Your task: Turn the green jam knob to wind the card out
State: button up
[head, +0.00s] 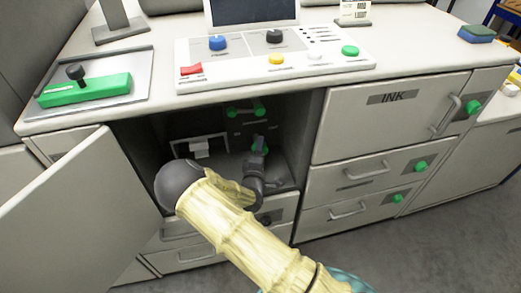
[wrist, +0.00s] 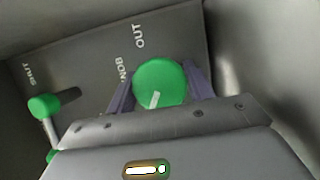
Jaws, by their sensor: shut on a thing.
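The green jam knob (wrist: 160,78) is round with a white mark near its lower edge. In the wrist view it sits between the two fingers of my gripper (wrist: 161,90), which are closed on its sides. The words OUT and KNOB are on the grey panel (wrist: 180,40) behind it. A pale piece, perhaps the card (head: 200,149), shows in a light frame left of my gripper. How far it sticks out is unclear.
A green-ended lever (wrist: 42,107) is left of the knob, by the word SHUT. A green-ended bar (head: 245,110) is higher in the bay. The open cabinet door (head: 70,215) stands on the left. Closed drawers (head: 350,175) with green knobs are on the right.

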jog(key=m+g+p, duration=0.1)
jog(key=m, duration=0.1)
jog(key=shift+r+m, duration=0.1)
jog(key=shift+m, duration=0.2)
jog(key=m+g+y+p, duration=0.1)
jog(key=m, duration=0.1)
jog(key=shift+m+p, duration=0.4)
jog(key=m+g+y, duration=0.1)
jog(key=m, duration=0.1)
jog(key=m+g+y, duration=0.1)
jog(key=m, duration=0.1)
jog(key=shift+d+m, duration=0.1)
jog(key=shift+m, duration=0.2)
jog(key=m+y, duration=0.1)
jog(key=m+y+b, duration=0.1)
jog(key=m+g, duration=0.1)
jog(key=shift+f+m+y+b, duration=0.25)
jog(key=shift+m+y+b, duration=0.05)
jog(key=shift+y+b, duration=0.1)
jog(key=m+y+b, duration=0.2)
jog(key=m, duration=0.1)
jog(key=shift+m+y, duration=0.3)
jog(key=shift+m, duration=0.1)
jog(key=shift+r, duration=0.1)
jog(key=o, duration=1)
jog(key=shift+c, duration=0.2)
